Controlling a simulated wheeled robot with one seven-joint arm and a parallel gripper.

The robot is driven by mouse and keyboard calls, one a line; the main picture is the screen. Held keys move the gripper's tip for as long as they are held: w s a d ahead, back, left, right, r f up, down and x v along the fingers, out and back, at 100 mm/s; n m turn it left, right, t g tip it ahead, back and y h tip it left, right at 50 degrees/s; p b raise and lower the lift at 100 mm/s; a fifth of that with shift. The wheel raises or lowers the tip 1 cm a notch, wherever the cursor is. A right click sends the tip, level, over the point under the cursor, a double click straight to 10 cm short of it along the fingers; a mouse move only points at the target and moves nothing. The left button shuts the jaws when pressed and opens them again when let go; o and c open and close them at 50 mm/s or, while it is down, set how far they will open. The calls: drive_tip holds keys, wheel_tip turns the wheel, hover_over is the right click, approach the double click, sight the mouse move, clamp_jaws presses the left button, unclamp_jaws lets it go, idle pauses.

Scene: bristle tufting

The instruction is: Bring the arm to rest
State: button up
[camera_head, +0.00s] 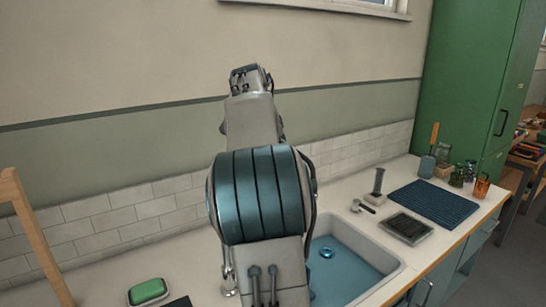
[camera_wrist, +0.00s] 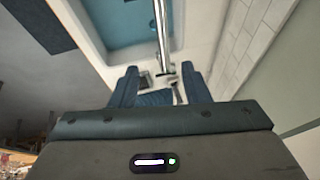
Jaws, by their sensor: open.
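My arm stands raised over the counter (camera_head: 190,248) in the head view, in front of the wall. It hides part of the sink and the faucet there. My gripper (camera_wrist: 158,78) shows in the wrist view with its two blue fingers apart. No object is between the fingers. Behind and beyond them the wrist view shows the faucet pipe (camera_wrist: 161,30) and the sink basin (camera_wrist: 115,22). The fingertips cannot be made out in the head view.
The blue sink (camera_head: 345,270) lies right of my arm. A dark ribbed mat (camera_head: 436,202), a bristle block (camera_head: 406,228), a brush in a holder (camera_head: 427,163) and jars (camera_head: 457,176) stand farther right. A green soap (camera_head: 148,290) lies front left. A green cabinet (camera_head: 470,75) rises at right.

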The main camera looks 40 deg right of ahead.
idle(0.4)
drive_tip(key=s+a+f+n+y, duration=0.1)
drive_tip(key=s+a+f+n, duration=0.5)
drive_tip(key=s+a, duration=0.2)
drive_tip(key=s+a+f+n+y, duration=0.2)
drive_tip(key=s+a+f+n, duration=0.4)
drive_tip(key=s+a, duration=0.2)
drive_tip(key=s+a+f+n+t+y, duration=0.1)
drive_tip(key=s+a+f+n, duration=0.6)
drive_tip(key=a, duration=0.5)
drive_tip(key=shift+s+y, duration=0.3)
drive_tip(key=shift+s, duration=0.45)
